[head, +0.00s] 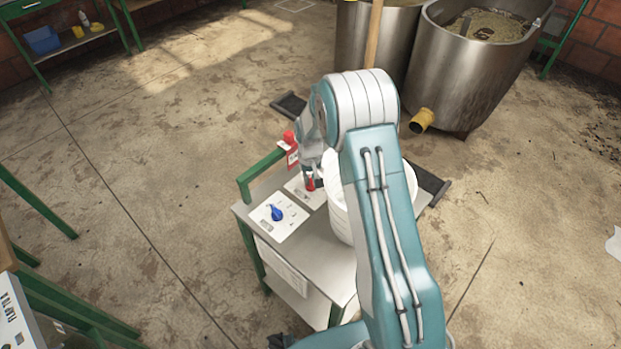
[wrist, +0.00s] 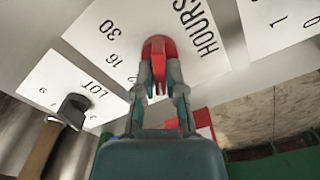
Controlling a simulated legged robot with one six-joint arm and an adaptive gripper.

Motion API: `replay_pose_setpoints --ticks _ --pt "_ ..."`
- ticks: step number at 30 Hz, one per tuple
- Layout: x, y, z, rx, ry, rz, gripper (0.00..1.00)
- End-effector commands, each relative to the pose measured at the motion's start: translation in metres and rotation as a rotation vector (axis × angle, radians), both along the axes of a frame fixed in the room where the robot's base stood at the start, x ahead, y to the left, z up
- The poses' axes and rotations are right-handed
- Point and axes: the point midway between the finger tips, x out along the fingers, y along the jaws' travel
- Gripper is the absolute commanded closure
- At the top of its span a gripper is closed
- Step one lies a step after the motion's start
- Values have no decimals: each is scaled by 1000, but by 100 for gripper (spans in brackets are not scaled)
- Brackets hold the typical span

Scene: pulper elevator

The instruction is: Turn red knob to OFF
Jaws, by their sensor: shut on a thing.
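The red knob (head: 311,186) sits on a white dial plate (head: 300,190) on top of a small grey cart (head: 296,262). In the wrist view the red knob (wrist: 158,48) is between the fingertips of my gripper (wrist: 160,76), which is shut on it. The plate around it reads HOURS, 30 and 16; I cannot read an OFF mark. My gripper (head: 313,176) in the head view reaches down onto the knob and partly hides it and its plate.
A blue knob (head: 277,212) on its own plate is close by on the cart. A white bucket (head: 338,212) stands just right of my gripper. A red object (head: 290,138) is by the green rail. A black knob (wrist: 73,109) is beside the LOT marking. Steel tubs (head: 465,75) stand behind.

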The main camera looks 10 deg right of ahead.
Motion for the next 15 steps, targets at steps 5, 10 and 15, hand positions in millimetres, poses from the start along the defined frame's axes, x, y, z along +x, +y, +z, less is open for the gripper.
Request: replay_pose_setpoints --ticks 5,10,15 --pt "2 1 0 0 -9 27 100" --pt "3 1 0 1 -9 32 100" --pt "3 1 0 1 -9 32 100"
